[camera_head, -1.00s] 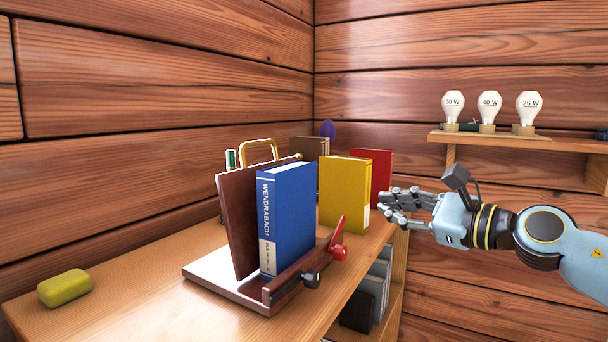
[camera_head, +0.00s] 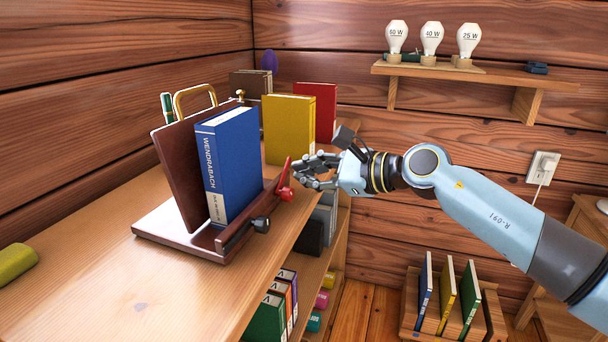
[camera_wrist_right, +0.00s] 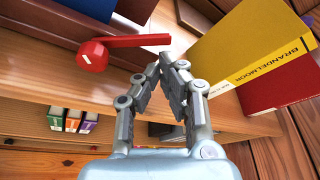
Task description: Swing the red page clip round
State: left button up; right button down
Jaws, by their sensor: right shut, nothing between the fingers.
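The red page clip (camera_head: 284,178) is a lever with a round red knob, on the front ledge of a dark wooden book stand (camera_head: 180,245). The lever points up and slightly right. The stand holds an upright blue book (camera_head: 232,165). In the right wrist view the clip's arm (camera_wrist_right: 135,41) reaches right from its knob. My right gripper (camera_head: 298,172) is just right of the clip, shut and empty. My left gripper is out of view.
A black knob (camera_head: 262,225) sits on the ledge beside the clip. A yellow book (camera_head: 289,130) and a red book (camera_head: 315,108) stand behind. A book rack (camera_head: 410,320) stands on the floor.

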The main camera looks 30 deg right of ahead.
jog(key=shift+w+a, duration=0.2)
jog(key=shift+w, duration=0.1)
